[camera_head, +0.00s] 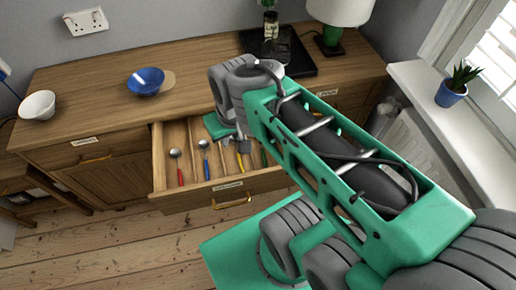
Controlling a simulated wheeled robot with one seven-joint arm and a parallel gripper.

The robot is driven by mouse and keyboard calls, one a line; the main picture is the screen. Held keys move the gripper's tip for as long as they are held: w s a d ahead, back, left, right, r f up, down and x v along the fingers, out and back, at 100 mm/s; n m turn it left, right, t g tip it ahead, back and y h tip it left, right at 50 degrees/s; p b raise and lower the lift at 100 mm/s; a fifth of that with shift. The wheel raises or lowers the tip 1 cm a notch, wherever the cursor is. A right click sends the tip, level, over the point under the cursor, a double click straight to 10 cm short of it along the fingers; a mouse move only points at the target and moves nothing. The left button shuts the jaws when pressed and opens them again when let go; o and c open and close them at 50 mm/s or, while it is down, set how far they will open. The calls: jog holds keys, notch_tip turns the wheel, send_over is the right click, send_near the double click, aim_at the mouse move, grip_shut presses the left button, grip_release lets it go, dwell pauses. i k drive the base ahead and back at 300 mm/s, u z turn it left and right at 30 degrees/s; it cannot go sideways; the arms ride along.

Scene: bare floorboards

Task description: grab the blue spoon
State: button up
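The blue spoon (206,167) lies in the open drawer (219,190), with its blue handle toward the drawer front and its metal bowl toward the back. My gripper (240,143) is over the drawer, to the right of the blue spoon and apart from it in the picture. My arm hides most of the gripper, and its fingers are too small and dark to show whether they are open or shut.
A red-handled spoon (180,171) lies left of the blue one. Yellow-handled (241,163) and green-handled (264,158) utensils lie to the right. On the wooden cabinet (100,90) stand a blue bowl (148,82), a white bowl (37,106) and a lamp (333,30).

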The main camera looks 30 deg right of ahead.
aim_at(204, 144)
jog(key=u, duration=3.4)
jog(key=k, duration=0.75)
jog(key=z, duration=1.1)
jog(key=i, duration=0.5)
